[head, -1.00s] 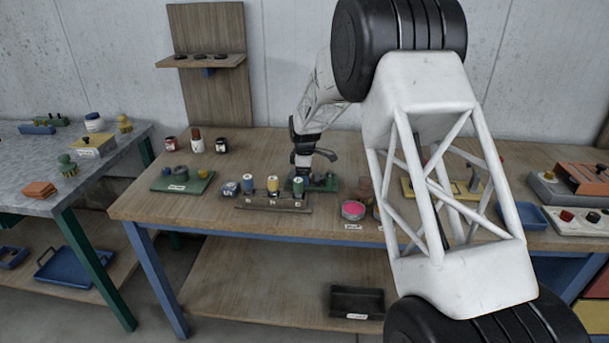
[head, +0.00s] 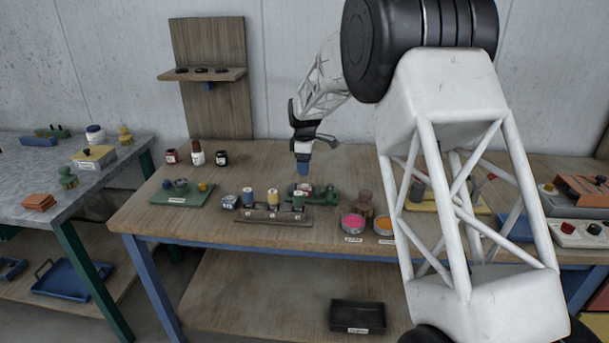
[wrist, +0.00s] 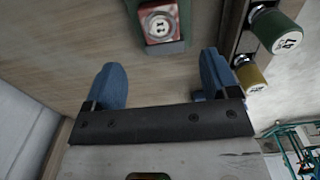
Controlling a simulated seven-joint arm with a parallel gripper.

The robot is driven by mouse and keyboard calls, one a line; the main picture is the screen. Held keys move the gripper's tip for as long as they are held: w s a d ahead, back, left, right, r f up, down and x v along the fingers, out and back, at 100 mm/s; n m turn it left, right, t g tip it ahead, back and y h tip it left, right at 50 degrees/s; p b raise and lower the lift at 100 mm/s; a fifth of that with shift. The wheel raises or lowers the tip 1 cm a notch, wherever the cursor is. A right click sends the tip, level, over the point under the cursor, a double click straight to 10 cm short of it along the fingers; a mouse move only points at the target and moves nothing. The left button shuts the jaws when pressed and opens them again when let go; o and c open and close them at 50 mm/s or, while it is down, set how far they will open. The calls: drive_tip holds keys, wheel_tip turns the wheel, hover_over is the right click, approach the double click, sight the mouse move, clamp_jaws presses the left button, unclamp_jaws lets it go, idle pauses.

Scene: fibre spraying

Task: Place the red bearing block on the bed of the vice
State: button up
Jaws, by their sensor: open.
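The red bearing block (wrist: 160,22) shows at the top of the wrist view, with a pale marked face. My gripper (head: 302,172) hangs above the vice, pointing down. In the wrist view its blue fingers (wrist: 162,66) are wide apart and empty, clear of the block.
The rack (head: 262,215) with several numbered spools stands close in front of the vice. A pink pot (head: 352,222) and an orange pot (head: 384,224) are to the right. A green tray (head: 180,194) lies to the left. The bench front left is clear.

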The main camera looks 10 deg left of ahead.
drive_tip(key=shift+r, duration=1.2)
drive_tip(key=s+d+r+m, duration=0.3)
drive_tip(key=s+d+r, duration=0.25)
drive_tip(key=s, duration=0.35)
drive_tip(key=s+d+r+m+t, duration=0.1)
drive_tip(key=s+d+r+m, duration=0.2)
drive_tip(key=s+d+r, duration=0.35)
drive_tip(key=s+d+r+m, duration=0.3)
drive_tip(key=s+d, duration=0.4)
drive_tip(key=s, duration=0.5)
drive_tip(key=s+d+f+m, duration=0.1)
drive_tip(key=s+d+m, duration=0.2)
drive_tip(key=s, duration=0.7)
drive_tip(key=s+d+f+m+t, duration=0.1)
drive_tip(key=s+d+f+m, duration=0.1)
drive_tip(key=s, duration=0.9)
drive_tip(key=s+d+f+m, duration=0.2)
drive_tip(key=s+d+m, duration=0.2)
drive_tip(key=s, duration=0.7)
drive_tip(key=shift+d+f+t, duration=0.25)
drive_tip(key=shift+d+t, duration=0.05)
drive_tip(key=shift+d, duration=0.15)
